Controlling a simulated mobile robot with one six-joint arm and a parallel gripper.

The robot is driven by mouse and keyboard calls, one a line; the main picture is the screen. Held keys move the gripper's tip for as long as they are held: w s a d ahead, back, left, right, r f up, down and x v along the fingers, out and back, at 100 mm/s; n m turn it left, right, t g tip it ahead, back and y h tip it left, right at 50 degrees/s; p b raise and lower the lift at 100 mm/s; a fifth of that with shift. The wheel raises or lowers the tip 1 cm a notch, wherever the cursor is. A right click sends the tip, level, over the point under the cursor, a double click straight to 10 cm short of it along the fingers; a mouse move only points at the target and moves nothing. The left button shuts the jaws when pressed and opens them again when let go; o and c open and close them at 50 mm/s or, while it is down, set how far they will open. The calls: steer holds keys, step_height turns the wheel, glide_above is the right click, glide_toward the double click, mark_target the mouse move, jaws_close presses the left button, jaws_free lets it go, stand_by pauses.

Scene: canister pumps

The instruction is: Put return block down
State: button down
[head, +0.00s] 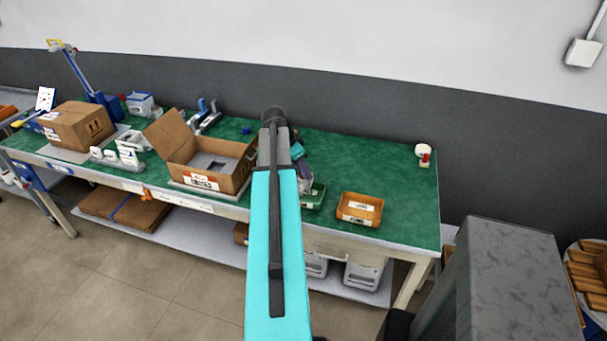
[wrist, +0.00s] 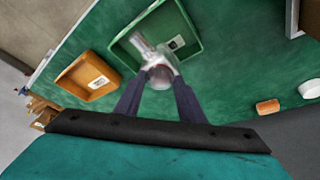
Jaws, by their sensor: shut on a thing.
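In the wrist view, my gripper (wrist: 160,82) is shut on a small pale, greyish-white piece with a reddish tint (wrist: 161,73), which I take as the return block. It is held over the green tray (wrist: 194,42). Another pale, elongated shape (wrist: 145,45) shows just beyond it over the tray; whether it is part of the held piece or apart from it I cannot tell. Whether the held piece touches the tray I also cannot tell. In the head view, my arm covers most of the gripper and the held piece; the green tray (head: 316,198) shows partly beside my arm.
An orange tray (head: 360,209) stands right of the green tray. An open cardboard box (head: 239,183) stands close on the left of my arm. A white round thing (head: 423,149) and a small red one (head: 425,161) stand at the right end. The green tabletop between is clear.

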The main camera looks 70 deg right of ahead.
mark_target(301, 173)
steer(key=shift+f+p, duration=0.7)
steer(key=shift+f, duration=0.85)
steer(key=shift+f, duration=0.2)
steer(key=c, duration=1.2)
jaws_free()
steer(key=shift+o, duration=0.2)
steer(key=shift+r, duration=0.25)
steer(key=b+v, duration=0.3)
steer(key=v, duration=0.9)
steer(key=shift+b, duration=0.4)
steer(key=shift+s+f, duration=0.1)
